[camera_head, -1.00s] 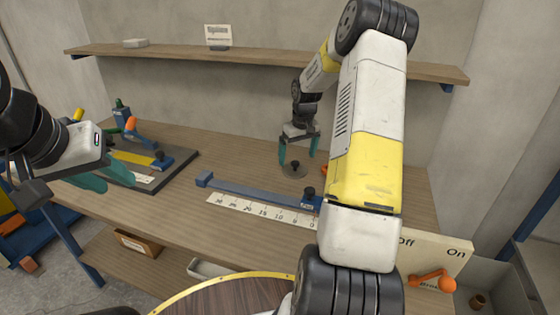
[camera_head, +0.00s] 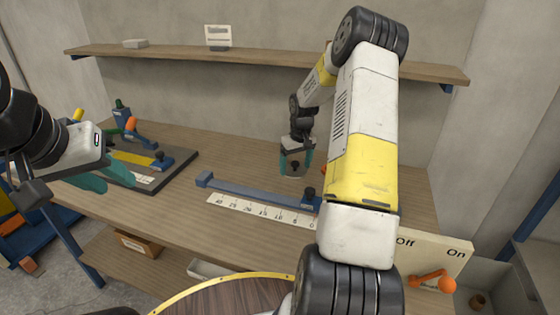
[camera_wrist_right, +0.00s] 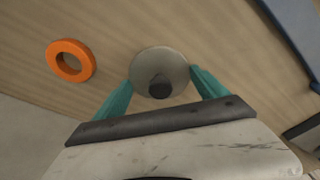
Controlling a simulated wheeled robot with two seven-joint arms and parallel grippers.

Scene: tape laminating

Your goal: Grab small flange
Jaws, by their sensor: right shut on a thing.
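The small flange is a round grey disc with a dark knob (camera_wrist_right: 166,68), lying between the teal fingers of my right gripper (camera_wrist_right: 160,92) in the right wrist view. The fingers are shut on its rim from both sides. In the head view my right gripper (camera_head: 296,166) is low over the back of the table, with the flange (camera_head: 293,174) between its fingertips. I cannot tell whether the flange touches the table. My left gripper (camera_head: 112,178) hangs at the left, near the black-based fixture; its fingers overlap in the view.
An orange ring (camera_wrist_right: 70,60) lies on the table beside the flange. A blue bar (camera_head: 255,192) and a white ruler strip (camera_head: 260,211) lie in front. A black-based fixture (camera_head: 172,172) is at left. A shelf (camera_head: 270,57) runs along the wall.

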